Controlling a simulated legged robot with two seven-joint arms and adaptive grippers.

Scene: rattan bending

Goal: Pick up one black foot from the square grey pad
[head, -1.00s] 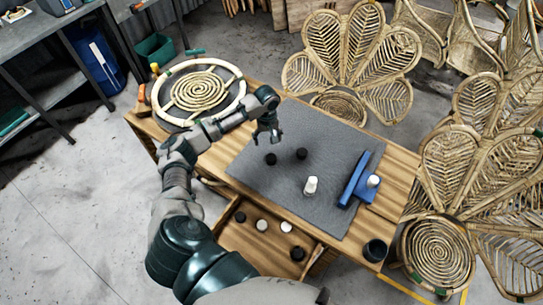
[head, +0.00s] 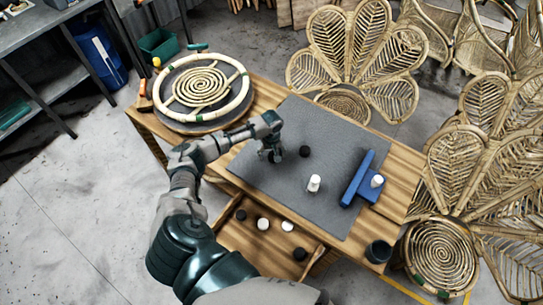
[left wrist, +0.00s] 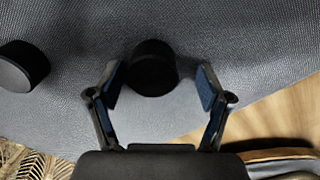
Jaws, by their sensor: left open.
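The grey pad (head: 345,140) lies on the wooden table. One black foot (head: 305,151) stands on it to the right of my left gripper (head: 271,154). In the left wrist view a black foot (left wrist: 154,66) stands on the pad between the fingertips of my open left gripper (left wrist: 159,88), slightly beyond them, with gaps on both sides. In the head view this foot is mostly hidden by the gripper. The other black foot (left wrist: 23,66) shows at the left edge of the wrist view. My right gripper is not in view.
A white foot (head: 314,183) and a blue fixture (head: 357,178) with a white piece (head: 377,181) stand on the pad's right part. A rattan ring (head: 246,90) lies at the back left. An open drawer (head: 235,238) holds black and white feet. A dark cup (head: 378,252) stands front right.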

